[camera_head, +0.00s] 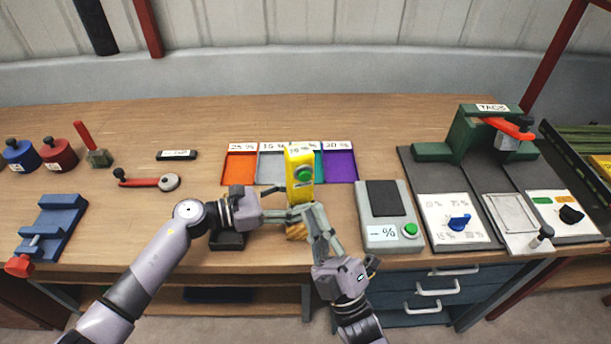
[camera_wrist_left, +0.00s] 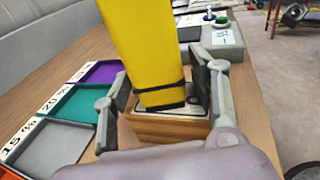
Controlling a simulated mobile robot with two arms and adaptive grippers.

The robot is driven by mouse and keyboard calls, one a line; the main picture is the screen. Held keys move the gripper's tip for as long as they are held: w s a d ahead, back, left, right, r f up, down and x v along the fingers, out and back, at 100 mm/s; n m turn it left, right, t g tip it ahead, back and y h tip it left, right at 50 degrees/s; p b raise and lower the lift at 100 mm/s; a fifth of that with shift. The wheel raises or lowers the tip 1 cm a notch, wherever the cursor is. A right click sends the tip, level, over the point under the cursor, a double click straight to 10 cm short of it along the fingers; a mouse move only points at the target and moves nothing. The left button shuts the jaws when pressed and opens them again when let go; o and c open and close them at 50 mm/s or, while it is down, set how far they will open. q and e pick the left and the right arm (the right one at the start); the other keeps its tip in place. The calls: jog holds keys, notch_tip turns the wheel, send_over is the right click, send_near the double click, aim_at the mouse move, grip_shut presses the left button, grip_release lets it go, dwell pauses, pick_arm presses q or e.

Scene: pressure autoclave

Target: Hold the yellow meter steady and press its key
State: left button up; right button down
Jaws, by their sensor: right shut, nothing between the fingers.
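The yellow meter (camera_head: 300,160) stands upright on a small wooden block (camera_head: 297,232), with a round green key (camera_head: 303,175) on its front. My left gripper (camera_head: 296,207) reaches in from the left at the meter's lower part. In the left wrist view, its two fingers (camera_wrist_left: 160,92) stand on either side of the yellow meter (camera_wrist_left: 150,45), just above the wooden block (camera_wrist_left: 165,128); whether both pads touch it is unclear. My right gripper (camera_head: 313,212) is shut and empty, its fingertips in front of the meter's lower part, below the key.
Coloured trays (camera_head: 240,168) lie behind the meter. A grey device (camera_head: 389,232) with a green button stands close on the right. A green press (camera_head: 470,135) stands farther right. A red-handled tool (camera_head: 150,181) and blue vise (camera_head: 50,228) are at left.

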pick_arm(q)
jog(key=shift+o, duration=0.6)
jog(key=v, duration=1.2)
jog(key=shift+f, duration=0.1)
